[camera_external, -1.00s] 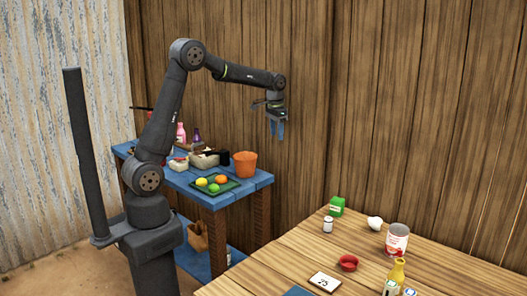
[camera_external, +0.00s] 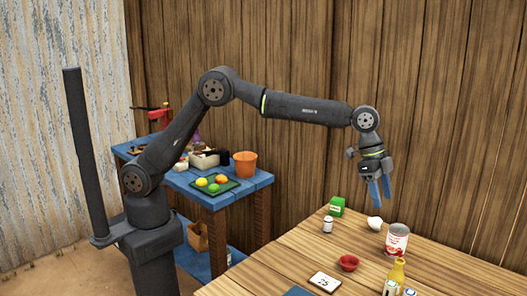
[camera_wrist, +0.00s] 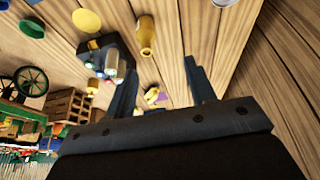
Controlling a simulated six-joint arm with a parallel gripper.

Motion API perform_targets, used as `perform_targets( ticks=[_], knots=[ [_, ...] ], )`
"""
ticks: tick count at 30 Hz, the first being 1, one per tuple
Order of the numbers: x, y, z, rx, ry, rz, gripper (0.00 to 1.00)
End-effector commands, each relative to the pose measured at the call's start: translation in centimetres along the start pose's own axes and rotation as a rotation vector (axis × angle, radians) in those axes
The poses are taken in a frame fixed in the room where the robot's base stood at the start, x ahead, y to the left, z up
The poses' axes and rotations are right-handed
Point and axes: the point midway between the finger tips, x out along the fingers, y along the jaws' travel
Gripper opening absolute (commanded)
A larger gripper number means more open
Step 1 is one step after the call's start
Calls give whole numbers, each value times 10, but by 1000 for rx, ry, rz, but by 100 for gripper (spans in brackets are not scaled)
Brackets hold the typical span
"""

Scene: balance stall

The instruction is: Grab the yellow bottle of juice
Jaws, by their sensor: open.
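The yellow bottle (camera_external: 398,271) stands near the front right of the wooden table in the external view, to the right of the red bowl. In the wrist view the yellow bottle (camera_wrist: 147,38) shows above the fingers, nearer the left one. My gripper (camera_external: 382,197) is high above the table's back part, fingers pointing down, apart from the bottle. It is open and empty, and its two blue-grey fingers (camera_wrist: 163,80) show spread apart in the wrist view.
Small containers (camera_external: 390,288) stand close by the bottle.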

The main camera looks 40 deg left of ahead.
Motion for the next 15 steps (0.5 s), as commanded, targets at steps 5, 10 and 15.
perform_targets(
  ticks=[5, 10, 15],
  knots=[
    [9, 39, -26, 73, 20, 22, 50],
    [29, 43, -28, 79, 20, 25, 50],
    [67, 44, -29, 79, 20, 25, 50]
  ],
)
